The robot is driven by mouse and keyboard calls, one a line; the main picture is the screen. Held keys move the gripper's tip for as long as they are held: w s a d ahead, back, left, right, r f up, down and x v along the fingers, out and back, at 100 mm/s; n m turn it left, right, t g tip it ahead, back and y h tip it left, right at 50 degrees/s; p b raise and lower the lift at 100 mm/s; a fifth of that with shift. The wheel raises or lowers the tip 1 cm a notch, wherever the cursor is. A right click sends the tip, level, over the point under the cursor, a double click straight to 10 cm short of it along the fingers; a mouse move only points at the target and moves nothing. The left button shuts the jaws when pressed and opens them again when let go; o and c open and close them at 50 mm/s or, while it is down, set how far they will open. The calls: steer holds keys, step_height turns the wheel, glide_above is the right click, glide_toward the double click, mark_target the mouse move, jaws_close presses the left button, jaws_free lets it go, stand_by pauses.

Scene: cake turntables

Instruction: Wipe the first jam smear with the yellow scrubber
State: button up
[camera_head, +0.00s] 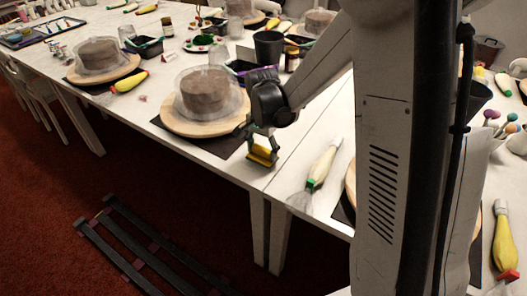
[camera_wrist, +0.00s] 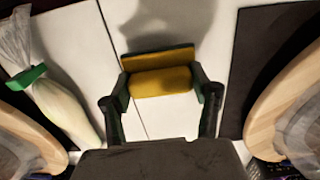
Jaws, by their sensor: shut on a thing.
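My gripper (camera_head: 261,145) is shut on the yellow scrubber (camera_head: 262,156) near the table's front edge, right of the middle cake turntable. In the wrist view the scrubber (camera_wrist: 160,82) sits crosswise between the two dark fingers, with a thin yellow strip along its far side. I cannot tell whether it touches the table. No jam smear shows clearly under the scrubber. A small pinkish patch (camera_head: 143,98) lies on the table further left; it is too small to tell whether it is jam.
A covered cake (camera_head: 207,90) stands on a wooden turntable (camera_head: 190,126) over a dark mat, left of my gripper. A piping bag with a green band (camera_head: 322,166) lies to the right. A dark cup (camera_head: 268,46) and jars stand behind. A rail (camera_head: 122,264) lies on the floor.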

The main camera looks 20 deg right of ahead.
steer(key=shift+r+p, duration=1.6)
steer(key=shift+r, duration=1.4)
